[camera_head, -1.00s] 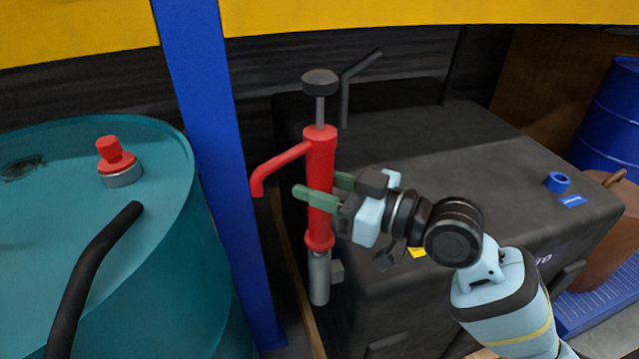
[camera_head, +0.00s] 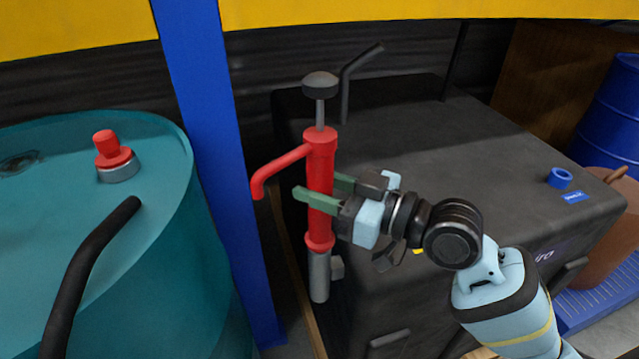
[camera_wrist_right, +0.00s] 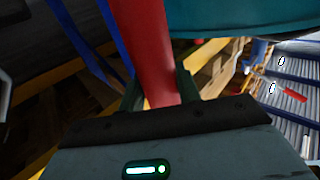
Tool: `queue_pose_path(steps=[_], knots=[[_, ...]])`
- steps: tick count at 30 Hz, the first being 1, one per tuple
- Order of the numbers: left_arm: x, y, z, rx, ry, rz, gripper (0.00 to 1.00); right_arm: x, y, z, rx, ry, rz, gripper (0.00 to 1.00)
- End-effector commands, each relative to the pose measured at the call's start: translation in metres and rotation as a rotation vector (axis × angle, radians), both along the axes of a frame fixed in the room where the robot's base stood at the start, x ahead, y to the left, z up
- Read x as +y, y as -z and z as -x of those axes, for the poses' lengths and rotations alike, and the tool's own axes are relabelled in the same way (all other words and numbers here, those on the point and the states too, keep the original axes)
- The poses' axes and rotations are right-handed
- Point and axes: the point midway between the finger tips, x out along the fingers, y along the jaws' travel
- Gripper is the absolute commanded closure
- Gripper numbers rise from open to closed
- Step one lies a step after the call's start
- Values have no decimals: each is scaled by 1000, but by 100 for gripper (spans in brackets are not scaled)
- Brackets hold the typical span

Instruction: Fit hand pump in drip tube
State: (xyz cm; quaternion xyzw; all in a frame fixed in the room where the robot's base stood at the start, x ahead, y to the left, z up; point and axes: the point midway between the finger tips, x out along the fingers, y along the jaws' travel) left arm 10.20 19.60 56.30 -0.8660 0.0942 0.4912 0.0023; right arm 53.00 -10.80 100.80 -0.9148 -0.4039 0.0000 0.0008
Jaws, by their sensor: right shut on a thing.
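The red hand pump (camera_head: 319,182) stands upright, with a black knob (camera_head: 320,83) on top and a bent spout (camera_head: 275,172) pointing left. My right gripper (camera_head: 325,193) is shut on its red body, green fingers on either side; the red body also shows in the right wrist view (camera_wrist_right: 146,50). Directly below the pump's lower red collar is a grey tube (camera_head: 319,278), with a small grey block beside it near the black tank. This may be the drip tube. I cannot tell whether the pump's lower end is inside it. My left gripper is out of view.
A blue post (camera_head: 212,150) and a teal drum (camera_head: 60,150) with a red cap (camera_head: 112,150) are left. A yellow beam (camera_head: 430,10) crosses above.

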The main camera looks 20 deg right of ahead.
Motion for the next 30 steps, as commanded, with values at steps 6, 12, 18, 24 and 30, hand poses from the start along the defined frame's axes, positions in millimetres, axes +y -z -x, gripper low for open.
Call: queue_pose_path(steps=[6, 12, 18, 24, 30], knots=[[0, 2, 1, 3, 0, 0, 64, 0, 3, 0, -1, 0, -1, 94], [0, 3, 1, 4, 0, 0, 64, 0, 5, 0, -3, 0, -2, 94], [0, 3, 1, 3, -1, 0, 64, 0, 4, 0, -3, 0, -2, 94], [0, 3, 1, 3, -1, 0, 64, 0, 4, 0, -3, 0, -2, 94], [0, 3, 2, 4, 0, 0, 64, 0, 6, 0, -3, 0, -2, 94]])
